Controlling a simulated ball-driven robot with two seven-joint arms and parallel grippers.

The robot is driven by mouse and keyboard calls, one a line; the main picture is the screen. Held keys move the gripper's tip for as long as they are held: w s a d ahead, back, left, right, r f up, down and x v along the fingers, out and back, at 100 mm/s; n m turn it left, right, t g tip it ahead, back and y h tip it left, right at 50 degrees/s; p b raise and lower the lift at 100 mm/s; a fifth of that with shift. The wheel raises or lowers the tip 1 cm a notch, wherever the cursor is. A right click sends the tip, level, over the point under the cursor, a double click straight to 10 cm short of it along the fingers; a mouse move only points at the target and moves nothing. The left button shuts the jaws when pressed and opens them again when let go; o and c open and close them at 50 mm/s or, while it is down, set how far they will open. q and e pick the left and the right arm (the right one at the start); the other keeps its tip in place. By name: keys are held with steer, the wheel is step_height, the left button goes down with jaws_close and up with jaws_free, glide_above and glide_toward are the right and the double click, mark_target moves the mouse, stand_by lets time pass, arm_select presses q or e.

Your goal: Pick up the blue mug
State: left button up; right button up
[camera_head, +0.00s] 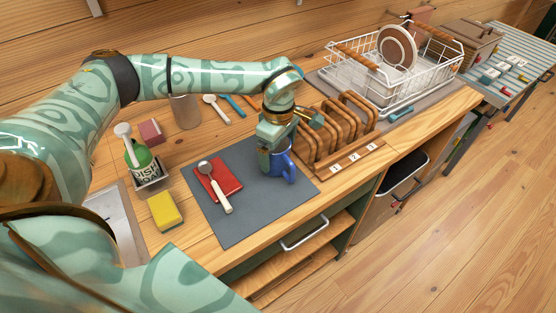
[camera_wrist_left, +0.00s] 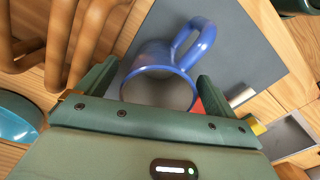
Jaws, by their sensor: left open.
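The blue mug (camera_head: 287,168) stands upright on the dark grey mat (camera_head: 235,225), near the mat's right side. My left gripper (camera_head: 271,160) is right above and partly in front of the mug, hiding part of it. In the left wrist view the mug (camera_wrist_left: 172,62) shows its open rim and its handle pointing up and right. The left gripper's fingers (camera_wrist_left: 155,88) are open, one on each side of the rim; I cannot tell whether either touches it. My right gripper is in neither view.
A wooden rack (camera_head: 347,128) stands close behind and right of the mug. A yellow sponge (camera_head: 164,211), a soap bottle (camera_head: 138,158) and a white dish rack (camera_head: 440,62) stand farther off.

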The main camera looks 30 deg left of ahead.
arm_select(q)
steer(key=shift+f, duration=0.9)
steer(key=shift+r, duration=0.15)
steer(key=c, duration=1.2)
steer(key=shift+c, duration=0.2)
